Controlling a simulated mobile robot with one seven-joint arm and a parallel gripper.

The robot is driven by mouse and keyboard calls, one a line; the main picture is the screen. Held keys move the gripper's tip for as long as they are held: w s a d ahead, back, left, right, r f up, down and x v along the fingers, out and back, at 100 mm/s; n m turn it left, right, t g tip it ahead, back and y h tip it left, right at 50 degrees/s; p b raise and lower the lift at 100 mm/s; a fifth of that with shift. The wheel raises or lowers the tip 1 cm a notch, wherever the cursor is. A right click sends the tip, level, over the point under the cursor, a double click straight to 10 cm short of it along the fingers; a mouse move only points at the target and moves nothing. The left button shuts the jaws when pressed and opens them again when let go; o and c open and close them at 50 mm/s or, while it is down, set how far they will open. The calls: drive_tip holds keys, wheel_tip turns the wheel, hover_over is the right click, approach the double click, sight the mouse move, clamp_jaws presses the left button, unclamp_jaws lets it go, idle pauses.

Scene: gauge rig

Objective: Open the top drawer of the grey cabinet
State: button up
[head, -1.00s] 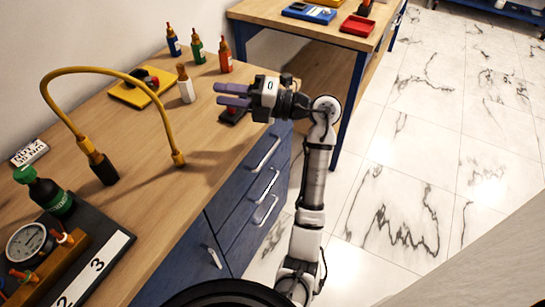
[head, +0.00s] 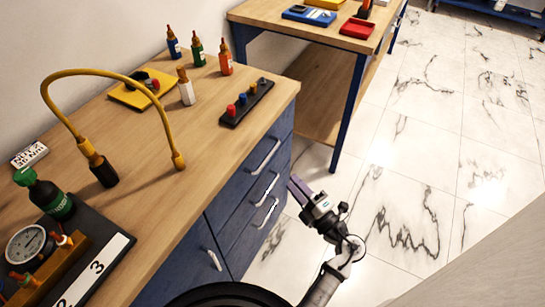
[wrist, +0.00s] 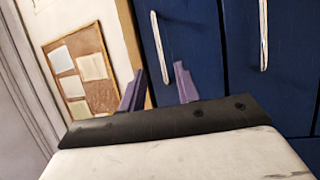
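The cabinet under the wooden worktop looks blue, not grey. Its top drawer (head: 256,168) is shut, with a silver bar handle (head: 264,153). In the wrist view, which is turned sideways, the top drawer's handle (wrist: 160,48) stands upright just beyond my fingers, and the second drawer's handle (wrist: 263,35) is to its right. My gripper (head: 296,187) is low in front of the drawers, pointing up-left at them. In the wrist view my gripper (wrist: 159,88) is open and empty, its purple fingers on either side of the top handle's line, apparently short of it.
Two more handles sit below the top one, the lowest (head: 266,211), and a door handle (head: 214,259) is lower left. A black strip with coloured knobs (head: 247,103) lies near the worktop edge. A second table (head: 330,45) stands behind. Marble floor at right is clear.

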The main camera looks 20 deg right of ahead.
drive_tip(key=p+x, duration=0.2)
drive_tip(key=x, duration=0.8)
drive_tip(key=shift+w+a, duration=0.15)
drive_tip(key=shift+w, duration=0.2)
drive_tip(key=shift+r, duration=0.15)
clamp_jaws()
